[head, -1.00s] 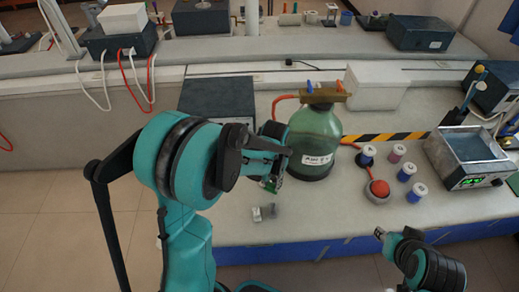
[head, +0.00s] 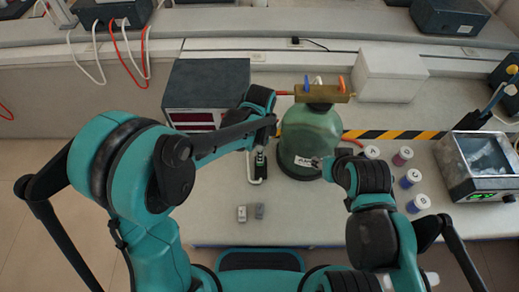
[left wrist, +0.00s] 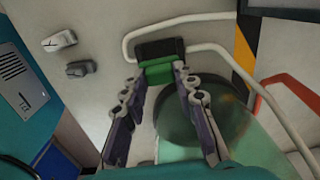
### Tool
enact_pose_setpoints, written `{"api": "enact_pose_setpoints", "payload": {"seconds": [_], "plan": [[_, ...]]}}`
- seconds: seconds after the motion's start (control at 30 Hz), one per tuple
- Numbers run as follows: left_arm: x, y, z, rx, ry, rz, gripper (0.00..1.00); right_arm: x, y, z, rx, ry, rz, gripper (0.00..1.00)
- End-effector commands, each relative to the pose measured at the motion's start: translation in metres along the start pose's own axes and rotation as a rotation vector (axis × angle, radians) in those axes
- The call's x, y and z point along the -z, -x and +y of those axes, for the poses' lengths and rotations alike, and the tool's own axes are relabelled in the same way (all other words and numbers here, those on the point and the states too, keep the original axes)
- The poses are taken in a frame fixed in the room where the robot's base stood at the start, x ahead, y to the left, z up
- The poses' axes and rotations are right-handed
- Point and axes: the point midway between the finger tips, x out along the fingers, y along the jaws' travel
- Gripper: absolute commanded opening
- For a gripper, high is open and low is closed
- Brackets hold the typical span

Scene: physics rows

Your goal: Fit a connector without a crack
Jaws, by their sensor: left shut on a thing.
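A green glass bottle (head: 308,135) with a brass-coloured block (head: 322,94) and blue and orange taps on top stands on the bench. My left gripper (head: 259,152) is just left of it. In the left wrist view its fingers (left wrist: 163,84) are shut on a small black-and-green piece (left wrist: 161,62). A pale bent tube (left wrist: 220,52) runs beside that piece; I cannot tell whether they join. A white connector (head: 242,213) and a grey connector (head: 260,211) lie on the bench in front. My right gripper (head: 322,164) is in front of the bottle's label; its fingers are too small to read.
A dark instrument box (head: 205,90) stands behind left. A white box (head: 390,75) is behind the bottle. Several lidded jars (head: 402,156) and a metal bath (head: 478,160) stand at right. Striped tape (head: 395,134) crosses the bench. The front left bench is mostly clear.

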Motion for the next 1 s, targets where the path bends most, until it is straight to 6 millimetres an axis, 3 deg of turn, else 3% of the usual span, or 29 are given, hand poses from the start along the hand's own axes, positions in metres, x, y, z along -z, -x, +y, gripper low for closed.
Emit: {"api": "enact_pose_setpoints", "payload": {"seconds": [0.27, 0.7, 1.0], "plan": [[0.002, -0.011, 0.001, 0.0, -0.027, 0.0, 0.09, -0.005, -0.007, 0.0, 0.0, 0.0, 0.0, 0.4], [0.002, -0.053, 0.0, 0.0, -0.025, 0.0, 0.09, -0.024, -0.033, 0.0, 0.0, 0.0, 0.0, 0.4], [0.002, -0.06, 0.0, 0.0, -0.024, 0.0, 0.09, -0.026, -0.037, 0.0, 0.0, 0.0, 0.0, 0.4]]}}
